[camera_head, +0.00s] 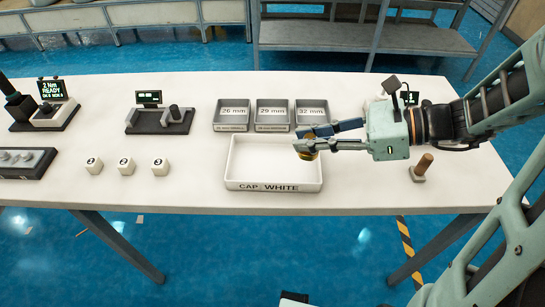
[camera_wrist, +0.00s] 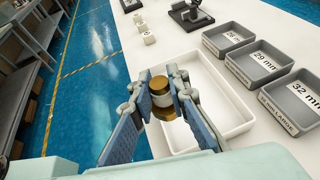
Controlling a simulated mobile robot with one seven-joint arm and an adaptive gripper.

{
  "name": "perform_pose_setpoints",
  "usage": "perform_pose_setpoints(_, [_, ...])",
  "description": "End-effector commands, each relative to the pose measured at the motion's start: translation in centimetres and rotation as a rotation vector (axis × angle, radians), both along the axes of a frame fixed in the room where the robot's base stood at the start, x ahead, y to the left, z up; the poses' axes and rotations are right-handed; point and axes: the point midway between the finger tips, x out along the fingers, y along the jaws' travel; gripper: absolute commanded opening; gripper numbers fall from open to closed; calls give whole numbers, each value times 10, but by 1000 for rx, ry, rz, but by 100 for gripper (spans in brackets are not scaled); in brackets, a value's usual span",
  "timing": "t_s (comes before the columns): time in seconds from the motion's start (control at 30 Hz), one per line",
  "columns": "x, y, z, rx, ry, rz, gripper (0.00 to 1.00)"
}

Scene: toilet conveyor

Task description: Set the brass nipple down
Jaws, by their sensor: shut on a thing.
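The brass nipple (camera_wrist: 160,94) is a short gold cylinder with a paler band, held between the fingertips of my gripper (camera_wrist: 158,98). My gripper also shows in the head view (camera_head: 308,141), reaching in from the right and shut on the nipple (camera_head: 307,152). The gripper and nipple are over the white tray (camera_head: 274,185) marked CAP WHITE, near its right side. In the wrist view, a second gold shape shows just below the nipple; I cannot tell whether it is part of it or a reflection. The tray's visible floor is bare.
Three grey bins (camera_head: 232,114) marked 26 mm, 29 mm and 32 mm stand behind the tray. Three small white blocks (camera_head: 125,166) sit to its left. A wooden-handled tool (camera_head: 422,166) stands at right. Devices with displays (camera_head: 160,118) are farther left. The table front between blocks and tray is clear.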

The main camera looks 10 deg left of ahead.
Motion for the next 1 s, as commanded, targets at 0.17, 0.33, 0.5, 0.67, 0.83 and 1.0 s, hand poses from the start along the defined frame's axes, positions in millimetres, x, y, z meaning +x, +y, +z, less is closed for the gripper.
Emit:
perform_pose_setpoints(0.17, [17, 41, -25, 0, 4, 4, 0])
perform_pose_setpoints(0.33, [28, 62, -55, 0, 3, 1, 0])
perform_pose_setpoints(0.5, [33, 72, -66, 1, -1, 1, 0])
perform_pose_setpoints(0.67, [36, 78, -76, 0, 1, 0, 0])
perform_pose_setpoints(0.83, [36, 80, -103, 0, 3, 0, 0])
perform_pose_setpoints(1.0, [37, 80, -107, 0, -3, -1, 0])
